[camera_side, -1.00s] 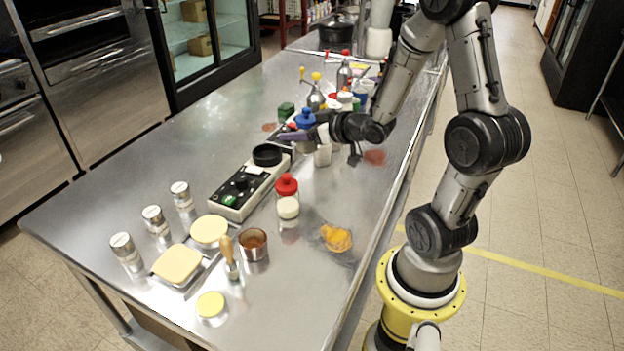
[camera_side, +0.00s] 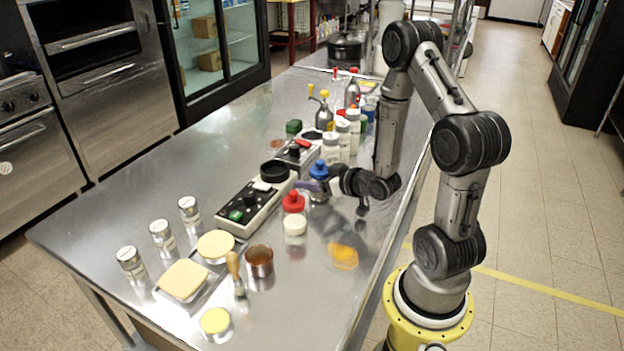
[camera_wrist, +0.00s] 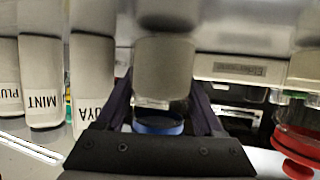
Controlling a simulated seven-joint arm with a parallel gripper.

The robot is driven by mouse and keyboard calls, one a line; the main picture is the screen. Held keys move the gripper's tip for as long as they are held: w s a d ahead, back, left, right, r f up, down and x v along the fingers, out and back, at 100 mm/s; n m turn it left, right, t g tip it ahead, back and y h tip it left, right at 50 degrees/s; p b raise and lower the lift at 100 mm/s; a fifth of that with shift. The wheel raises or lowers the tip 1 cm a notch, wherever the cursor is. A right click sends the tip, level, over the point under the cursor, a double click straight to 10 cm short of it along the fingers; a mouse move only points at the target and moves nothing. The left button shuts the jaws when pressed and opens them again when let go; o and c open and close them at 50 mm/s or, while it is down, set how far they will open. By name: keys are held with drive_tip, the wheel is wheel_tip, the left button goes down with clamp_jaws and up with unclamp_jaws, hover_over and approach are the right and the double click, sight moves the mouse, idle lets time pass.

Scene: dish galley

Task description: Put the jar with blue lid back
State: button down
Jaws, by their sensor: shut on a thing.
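The jar with the blue lid (camera_side: 318,170) is at the front edge of the bottle row in the side view, just behind and right of a red-lidded jar (camera_side: 293,202). My gripper (camera_side: 322,186) is shut around it, reaching in from the right. In the wrist view the blue lid (camera_wrist: 158,124) shows between my two dark fingers (camera_wrist: 163,108). The fingers hide part of the jar, and I cannot tell whether its base touches the table.
Several white bottles (camera_side: 330,148) stand behind the jar; one is labelled MINT (camera_wrist: 42,102). A black-and-white control box (camera_side: 250,205) lies to the left. An orange patch (camera_side: 343,257) lies in front. Steel shakers (camera_side: 162,238) stand far left. The table's right front is mostly clear.

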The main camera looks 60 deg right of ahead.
drive_tip(key=shift+c, duration=1.4)
unclamp_jaws()
drive_tip(key=shift+f, duration=0.15)
drive_tip(key=shift+r, duration=0.25)
drive_tip(key=v, duration=0.7)
drive_tip(key=shift+s, duration=0.2)
drive_tip(key=shift+a, duration=0.1)
drive_tip(key=shift+r, duration=0.1)
